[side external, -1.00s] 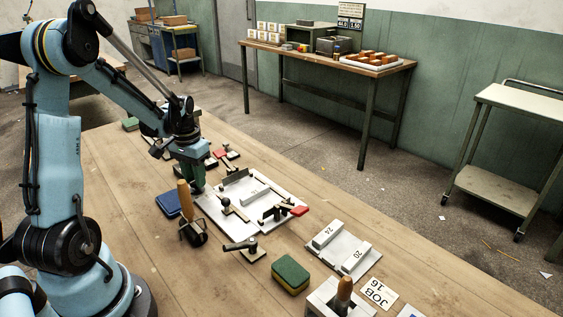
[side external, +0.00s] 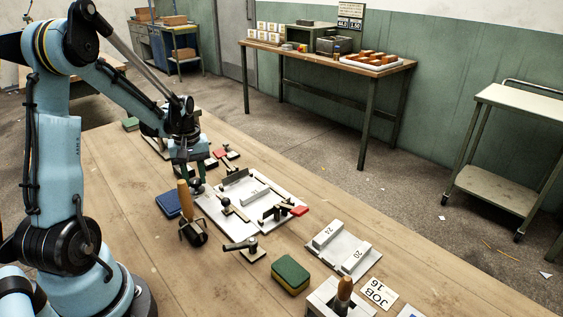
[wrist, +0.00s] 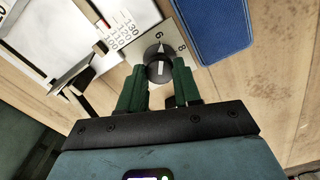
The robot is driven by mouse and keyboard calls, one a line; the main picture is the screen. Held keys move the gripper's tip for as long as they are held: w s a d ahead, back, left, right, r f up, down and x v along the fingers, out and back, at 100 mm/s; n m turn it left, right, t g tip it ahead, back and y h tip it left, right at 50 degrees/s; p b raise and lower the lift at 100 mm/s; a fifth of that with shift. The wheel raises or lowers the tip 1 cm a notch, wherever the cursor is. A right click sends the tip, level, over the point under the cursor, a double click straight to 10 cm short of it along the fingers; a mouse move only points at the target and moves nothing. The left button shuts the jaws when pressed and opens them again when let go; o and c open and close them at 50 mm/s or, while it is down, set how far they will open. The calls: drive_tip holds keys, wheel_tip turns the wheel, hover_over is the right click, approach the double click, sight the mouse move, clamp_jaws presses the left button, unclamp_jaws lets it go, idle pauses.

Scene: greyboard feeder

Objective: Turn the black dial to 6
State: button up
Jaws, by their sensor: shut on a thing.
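The black dial (wrist: 158,73) sits on a white plate with printed numbers in the wrist view. The 6 and the 8 are readable beside it. A light pointer mark on the dial's top side points up, close to the 6. My gripper (wrist: 160,72) has its two green fingers on either side of the dial, shut on it.
A blue pad (wrist: 215,35) lies right of the dial plate. A wooden-handled tool (side external: 184,200) stands close to my gripper. Toggle clamps and a red-tipped lever (side external: 298,211) are on the board. A green-yellow sponge (side external: 290,275) lies nearer the front.

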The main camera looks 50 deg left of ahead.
sight(195, 180)
drive_tip(key=shift+n, duration=0.6)
drive_tip(key=o, duration=1.1)
drive_tip(key=shift+c, duration=0.2)
wheel_tip(195, 180, up, 12)
